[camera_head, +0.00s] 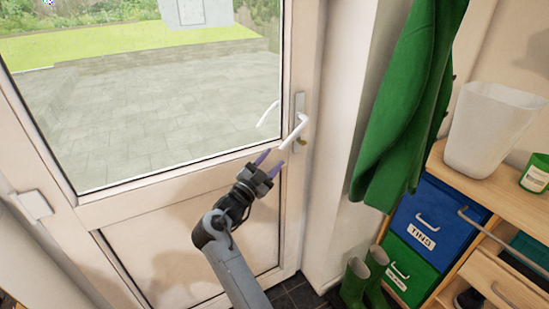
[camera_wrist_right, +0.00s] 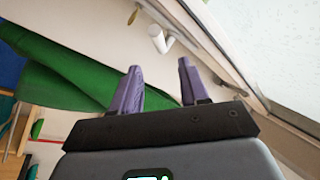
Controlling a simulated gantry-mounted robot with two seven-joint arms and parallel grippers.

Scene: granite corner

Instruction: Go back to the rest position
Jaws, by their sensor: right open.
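My right gripper (camera_head: 269,163) is in front of the white door, just below and left of the white lever handle (camera_head: 293,131). Its two purple fingers are apart with nothing between them. In the right wrist view the open fingers (camera_wrist_right: 159,67) point toward the handle (camera_wrist_right: 157,38), which is beyond the tips; they look apart from it. The door (camera_head: 180,200) has a large glass pane and a solid lower panel. Whether it is fully shut is hard to tell. My left gripper is not in view.
A green coat (camera_head: 405,110) hangs right of the door, above green boots (camera_head: 364,278). A wooden shelf unit (camera_head: 480,190) at right holds a white bin (camera_head: 490,130), a green tin (camera_head: 536,175), a blue box (camera_head: 430,215) and a green box (camera_head: 408,268). Space left of my right arm is clear.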

